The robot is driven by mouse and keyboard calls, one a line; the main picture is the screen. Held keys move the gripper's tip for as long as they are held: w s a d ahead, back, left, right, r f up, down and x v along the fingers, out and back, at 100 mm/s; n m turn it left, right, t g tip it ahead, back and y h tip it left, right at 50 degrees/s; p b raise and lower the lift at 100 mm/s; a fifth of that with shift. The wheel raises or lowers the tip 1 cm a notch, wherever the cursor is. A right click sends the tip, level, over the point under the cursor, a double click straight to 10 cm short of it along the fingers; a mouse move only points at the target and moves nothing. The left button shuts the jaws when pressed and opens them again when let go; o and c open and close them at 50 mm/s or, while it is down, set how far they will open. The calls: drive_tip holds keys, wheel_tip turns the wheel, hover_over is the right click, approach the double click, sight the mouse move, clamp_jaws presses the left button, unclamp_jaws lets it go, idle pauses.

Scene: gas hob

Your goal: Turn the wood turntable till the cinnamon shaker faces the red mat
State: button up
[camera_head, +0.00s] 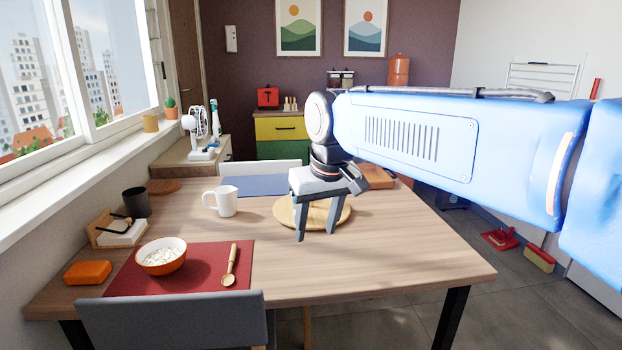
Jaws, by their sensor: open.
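The round wood turntable (284,215) lies on the table right of centre, partly covered by my gripper. My gripper (315,235) is open, its two grey fingers pointing down over the turntable with a gap between them. Whether the fingers touch it I cannot tell. I cannot make out the cinnamon shaker; the gripper and wrist hide part of the turntable. The red mat (200,280) lies at the near left of the table, with an orange bowl (162,257) of white food and a wooden spoon (230,265) on it.
A white mug (222,201) stands left of the turntable, and a blue mat (262,186) lies behind. A dark cup (135,203), a napkin holder (118,230) and an orange box (88,272) are at the left. A grey chair (175,320) stands in front. The table's right front is clear.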

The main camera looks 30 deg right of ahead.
drive_tip(key=w+d+r+m+g, duration=0.1)
drive_tip(key=w+d+r, duration=0.4)
drive_tip(key=w, duration=0.5)
drive_tip(key=w+d+r+m+g, duration=0.1)
drive_tip(key=w+d+r, duration=0.4)
drive_tip(key=w, duration=0.4)
drive_tip(key=w+d+r+m+g, duration=0.1)
drive_tip(key=w+d+r, duration=0.4)
drive_tip(key=w, duration=0.5)
drive_tip(key=f, duration=1.7)
drive_tip(key=shift+s+d, duration=0.1)
drive_tip(key=shift+d, duration=0.1)
drive_tip(key=shift+c, duration=0.3)
clamp_jaws()
